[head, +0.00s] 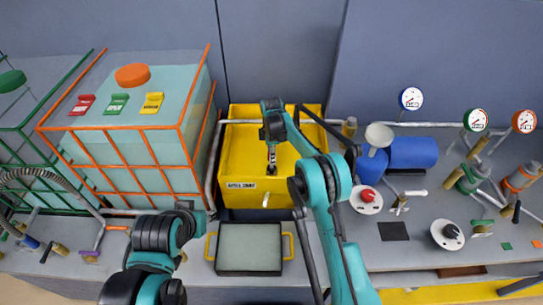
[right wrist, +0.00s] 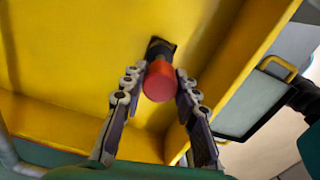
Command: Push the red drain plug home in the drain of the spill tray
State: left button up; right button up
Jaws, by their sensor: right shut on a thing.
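The red drain plug (right wrist: 158,82) is a short red cylinder between the fingertips of my right gripper (right wrist: 160,90), which is shut on it. Just beyond the plug is a dark square drain fitting (right wrist: 160,48) on the yellow spill tray (right wrist: 85,118). The plug overlaps the fitting's near edge; I cannot tell how deep it sits. In the head view my right gripper (head: 271,168) reaches down inside the yellow tray (head: 236,150), and the plug and drain are hidden. Part of my left arm shows at the bottom left, but its gripper is not visible.
A grey shallow pan (head: 248,271) with yellow handles stands in front of the yellow tray. A caged tank (head: 110,165) is close on the left. A blue cylinder (head: 413,152) and a grey pipe are on the right. The tray's yellow walls rise around my right gripper.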

jog(key=shift+f+b, duration=0.85)
jog(key=shift+f, duration=0.2)
jog(key=o, duration=1.1)
jog(key=shift+r, duration=0.1)
notch_tip(320, 180, up, 12)
jog(key=shift+f, duration=0.1)
